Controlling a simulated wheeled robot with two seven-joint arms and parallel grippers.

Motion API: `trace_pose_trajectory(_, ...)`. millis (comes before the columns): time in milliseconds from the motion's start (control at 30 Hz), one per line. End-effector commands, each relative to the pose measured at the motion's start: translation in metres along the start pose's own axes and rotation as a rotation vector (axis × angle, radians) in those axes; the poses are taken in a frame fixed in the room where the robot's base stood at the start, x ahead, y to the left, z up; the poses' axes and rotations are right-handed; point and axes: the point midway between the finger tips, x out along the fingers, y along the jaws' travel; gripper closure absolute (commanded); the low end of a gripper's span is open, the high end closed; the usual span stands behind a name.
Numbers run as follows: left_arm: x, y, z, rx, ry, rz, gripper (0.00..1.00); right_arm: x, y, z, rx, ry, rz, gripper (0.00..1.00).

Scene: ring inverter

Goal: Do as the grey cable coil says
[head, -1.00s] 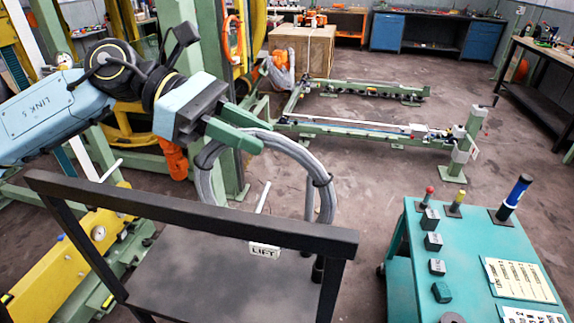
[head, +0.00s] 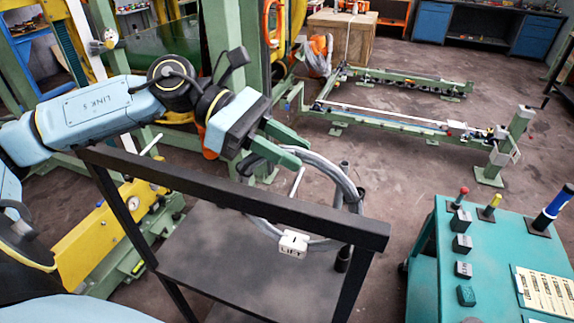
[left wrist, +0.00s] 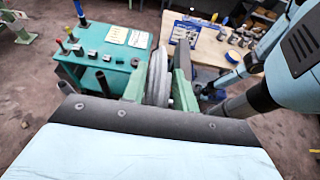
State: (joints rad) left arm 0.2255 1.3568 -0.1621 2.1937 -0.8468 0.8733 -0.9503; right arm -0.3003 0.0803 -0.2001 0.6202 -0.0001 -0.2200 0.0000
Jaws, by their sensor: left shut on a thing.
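The grey cable coil (head: 336,168) is a thick ring with dark bands. My left gripper (head: 292,149) is shut on its upper left side, and the coil hangs tilted by the dark frame rail. A white tag (head: 292,244) reading "LIFT" hangs at its lower side. The rail hides part of the coil. In the left wrist view, the coil (left wrist: 158,75) stands nearly edge-on between the green fingers. I cannot tell whether the coil touches the rail or shelf. My right gripper cannot be made out.
A black frame rail (head: 225,195) runs above a dark shelf (head: 215,245). A teal control bench (head: 490,245) with buttons and levers stands at the right. A green rail assembly (head: 400,118) lies on the floor behind. Open floor lies between rails and bench.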

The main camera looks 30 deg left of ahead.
Motion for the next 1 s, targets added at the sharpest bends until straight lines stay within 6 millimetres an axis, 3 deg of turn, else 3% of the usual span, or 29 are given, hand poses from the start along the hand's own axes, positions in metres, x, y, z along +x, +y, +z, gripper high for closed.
trace_pose_trajectory(300, 0.013, -0.001, -0.031, -0.003, -0.004, 0.001, 1.0, 0.003, 0.0, 0.0, 0.0, 0.0, 0.0, 0.46)
trace_pose_trajectory(767, 0.015, -0.001, -0.036, 0.001, -0.003, 0.002, 1.0, 0.009, 0.0, 0.001, 0.0, 0.0, 0.0, 0.46)
trace_pose_trajectory(800, 0.015, -0.001, -0.036, -0.002, 0.001, -0.001, 0.66, 0.007, 0.0, 0.001, 0.0, 0.0, 0.0, 0.46)
trace_pose_trajectory(933, 0.015, -0.001, -0.036, -0.002, 0.001, -0.001, 0.49, 0.007, 0.0, 0.001, 0.0, 0.0, 0.0, 0.46)
trace_pose_trajectory(1000, 0.015, -0.001, -0.036, -0.002, 0.001, -0.001, 0.49, 0.007, 0.0, 0.001, 0.0, 0.0, 0.0, 0.46)
